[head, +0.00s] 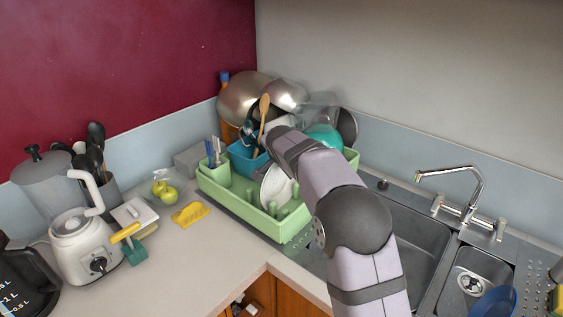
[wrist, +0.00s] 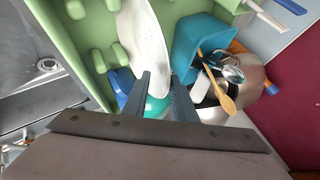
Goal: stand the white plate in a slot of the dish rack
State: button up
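The white plate (head: 275,186) stands on edge, slightly tilted, in the green dish rack (head: 240,205), among its pegs. In the wrist view the plate (wrist: 142,35) runs along the rack's pegs (wrist: 88,40), and its near edge reaches between my fingers. My gripper (wrist: 159,76) is open, with a finger on each side of that edge and a visible gap between them. Whether a finger touches the plate I cannot tell. The plate's bottom edge in the slot is not clearly visible.
A blue caddy (wrist: 200,45) with utensils sits close beside the plate. A teal bowl (head: 325,138) and metal pots (head: 243,97) are behind. The sink (head: 405,235) is to the right. Apples (head: 166,190) and a yellow cloth (head: 190,213) lie left of the rack.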

jog(key=shift+s, duration=0.1)
jog(key=b+v, duration=0.3)
jog(key=v, duration=0.4)
dwell(0.4)
jog(key=shift+s, duration=0.1)
dwell(0.4)
